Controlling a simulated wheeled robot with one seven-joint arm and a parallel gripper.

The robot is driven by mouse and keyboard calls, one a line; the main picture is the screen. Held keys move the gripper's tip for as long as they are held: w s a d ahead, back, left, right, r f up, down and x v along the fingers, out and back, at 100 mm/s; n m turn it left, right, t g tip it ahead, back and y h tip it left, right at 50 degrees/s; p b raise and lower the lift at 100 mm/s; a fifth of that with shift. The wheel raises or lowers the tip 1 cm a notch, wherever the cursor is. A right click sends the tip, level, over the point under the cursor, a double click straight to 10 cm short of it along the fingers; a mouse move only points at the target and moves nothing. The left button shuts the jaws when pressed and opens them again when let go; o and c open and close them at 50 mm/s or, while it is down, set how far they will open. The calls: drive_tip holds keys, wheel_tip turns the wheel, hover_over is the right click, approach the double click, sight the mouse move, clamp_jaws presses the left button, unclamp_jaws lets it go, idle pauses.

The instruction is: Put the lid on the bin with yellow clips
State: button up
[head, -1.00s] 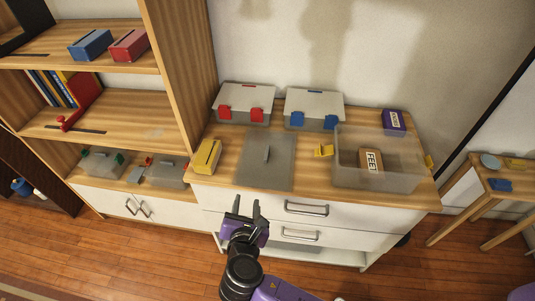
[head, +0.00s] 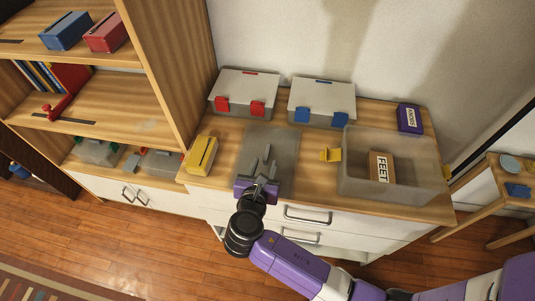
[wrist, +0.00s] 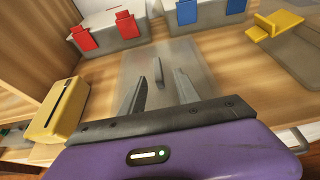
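The bin with yellow clips (head: 412,198) stands lidless at the right of the dresser top, with a tan box marked FEET (head: 382,168) inside. One yellow clip (head: 330,155) sticks out at its left side; it also shows in the wrist view (wrist: 275,24). A flat grey translucent lid (head: 255,140) with an upright handle lies left of the bin. In the wrist view the lid (wrist: 190,62) is ahead, its handle (wrist: 158,71) beyond and between my fingers. My gripper (head: 264,166) is open and empty over the lid's near part; the head view hides some of the lid behind it.
A closed bin with red clips (head: 245,88) and one with blue clips (head: 322,99) stand at the back. A yellow box (head: 201,156) is left of the lid. A purple box (head: 409,118) is behind the open bin. A shelf unit (head: 170,70) rises at left.

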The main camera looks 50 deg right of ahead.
sight(267, 154)
drive_tip(key=shift+p+x, duration=0.4)
drive_tip(key=shift+x, duration=2.3)
drive_tip(key=shift+w+r, duration=0.15)
clamp_jaws()
